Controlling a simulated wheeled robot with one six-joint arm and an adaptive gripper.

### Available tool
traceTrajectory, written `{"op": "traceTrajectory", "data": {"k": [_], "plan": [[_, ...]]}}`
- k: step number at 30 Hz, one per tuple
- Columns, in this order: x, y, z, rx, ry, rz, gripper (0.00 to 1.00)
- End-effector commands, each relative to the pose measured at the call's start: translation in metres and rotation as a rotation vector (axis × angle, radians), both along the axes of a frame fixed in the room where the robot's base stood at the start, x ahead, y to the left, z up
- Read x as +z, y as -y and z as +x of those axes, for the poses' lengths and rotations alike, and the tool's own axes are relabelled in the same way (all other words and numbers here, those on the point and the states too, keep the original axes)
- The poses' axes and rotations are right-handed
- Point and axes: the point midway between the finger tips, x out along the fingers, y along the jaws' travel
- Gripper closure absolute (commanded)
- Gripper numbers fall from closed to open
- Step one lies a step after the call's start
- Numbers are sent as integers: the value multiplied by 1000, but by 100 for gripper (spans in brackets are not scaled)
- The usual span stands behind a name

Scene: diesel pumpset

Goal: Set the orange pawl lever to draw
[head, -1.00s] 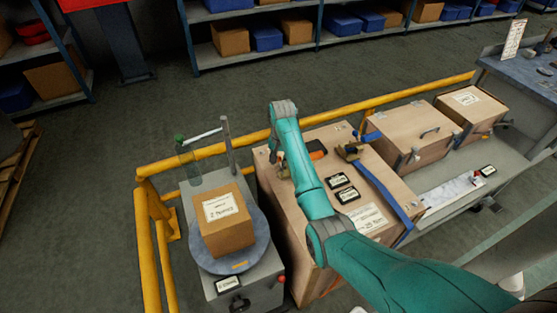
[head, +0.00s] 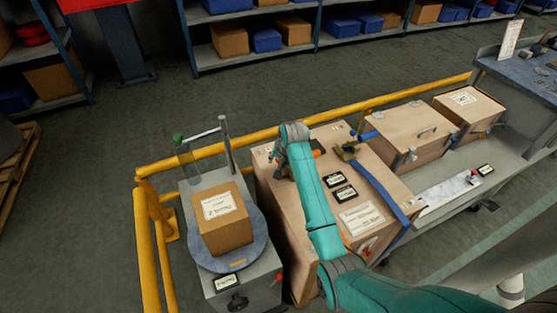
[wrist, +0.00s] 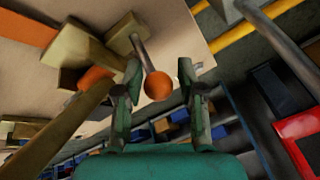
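In the wrist view, an orange ball knob (wrist: 158,87) sits at the end of a thin metal lever rod (wrist: 142,50), which runs up to a brass-coloured block (wrist: 85,47). My gripper (wrist: 159,73) has its two fingers apart, one on each side of the knob, with a gap showing on both sides. A second orange piece (wrist: 95,78) is by the brass block, left of the fingers. In the head view, a small orange part (head: 317,154) shows on the wooden crate (head: 293,215) beside my arm's end. I cannot read the lever's setting.
A turntable (head: 245,262) with a cardboard box (head: 222,220) stands left. A yellow rail (head: 390,98) runs behind. Closed wooden cases (head: 412,133) stand right.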

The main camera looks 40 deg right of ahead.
Motion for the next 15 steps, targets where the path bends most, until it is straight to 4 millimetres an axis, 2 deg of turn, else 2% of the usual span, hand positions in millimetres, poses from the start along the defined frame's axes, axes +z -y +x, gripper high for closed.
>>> {"op": "traceTrajectory", "data": {"k": [10,15], "plan": [[1,1,0,-1,1,-2,46],[14,0,-5,-1,2,-3,46]]}}
